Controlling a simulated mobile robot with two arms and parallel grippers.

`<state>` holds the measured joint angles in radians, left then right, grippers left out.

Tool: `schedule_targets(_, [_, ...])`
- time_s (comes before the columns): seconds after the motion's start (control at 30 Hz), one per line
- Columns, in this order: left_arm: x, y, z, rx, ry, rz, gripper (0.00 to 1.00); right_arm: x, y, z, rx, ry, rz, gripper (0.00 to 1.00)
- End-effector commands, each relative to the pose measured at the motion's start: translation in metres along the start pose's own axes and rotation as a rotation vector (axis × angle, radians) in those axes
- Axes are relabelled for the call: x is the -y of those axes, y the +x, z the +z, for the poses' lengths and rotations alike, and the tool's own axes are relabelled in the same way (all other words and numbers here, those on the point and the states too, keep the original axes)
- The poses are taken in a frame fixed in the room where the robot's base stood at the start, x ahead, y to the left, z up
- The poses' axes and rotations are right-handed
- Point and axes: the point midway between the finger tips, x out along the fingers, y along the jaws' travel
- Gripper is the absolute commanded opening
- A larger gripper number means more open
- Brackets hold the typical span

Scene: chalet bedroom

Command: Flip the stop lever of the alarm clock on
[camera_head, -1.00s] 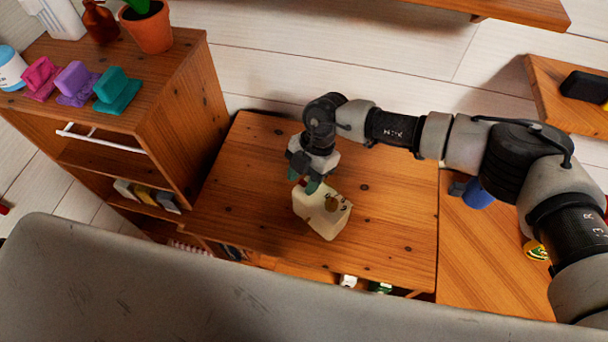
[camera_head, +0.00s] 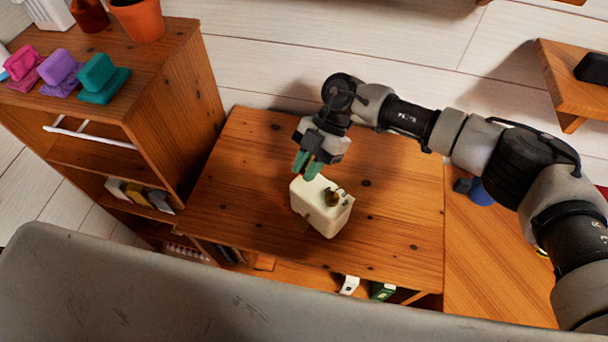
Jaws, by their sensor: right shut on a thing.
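The cream, boxy alarm clock (camera_head: 313,208) stands on the wooden desk top (camera_head: 240,205). Brass-coloured parts show on the clock's near right side; I cannot make out which one is the stop lever. My right gripper (camera_head: 308,172) comes down from behind, its green fingers close together at the clock's far top edge. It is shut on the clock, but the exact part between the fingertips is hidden. My left gripper is out of view.
A wooden cabinet (camera_head: 170,120) at left carries pink, purple (camera_head: 62,70) and teal (camera_head: 100,78) objects and an orange pot (camera_head: 140,18). A wooden shelf (camera_head: 570,90) juts out at right. The desk top around the clock is clear.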

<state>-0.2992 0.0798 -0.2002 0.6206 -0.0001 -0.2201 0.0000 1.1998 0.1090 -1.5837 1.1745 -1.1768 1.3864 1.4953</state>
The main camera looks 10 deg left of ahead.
Motion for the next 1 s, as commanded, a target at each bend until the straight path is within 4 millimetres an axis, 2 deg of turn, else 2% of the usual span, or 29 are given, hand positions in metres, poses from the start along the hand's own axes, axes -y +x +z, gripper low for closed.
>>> schedule_targets(0.03, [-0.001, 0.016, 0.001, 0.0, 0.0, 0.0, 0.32, -0.001, 0.005, 0.008, -0.046, 0.003, 0.004, 0.0])
schedule_targets(0.1, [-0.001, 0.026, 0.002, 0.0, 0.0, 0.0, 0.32, -0.001, 0.004, 0.01, -0.109, 0.003, 0.004, 0.0])
schedule_targets(0.5, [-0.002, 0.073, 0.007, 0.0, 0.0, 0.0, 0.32, 0.0, -0.002, 0.019, -0.41, 0.001, 0.002, 0.0])
schedule_targets(0.7, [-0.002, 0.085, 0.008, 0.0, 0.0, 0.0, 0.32, 0.0, -0.004, 0.021, -0.495, 0.0, 0.0, 0.0])
schedule_targets(1.0, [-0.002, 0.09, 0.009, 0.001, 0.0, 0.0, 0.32, 0.0, -0.006, 0.02, -0.542, 0.0, -0.001, 0.0])
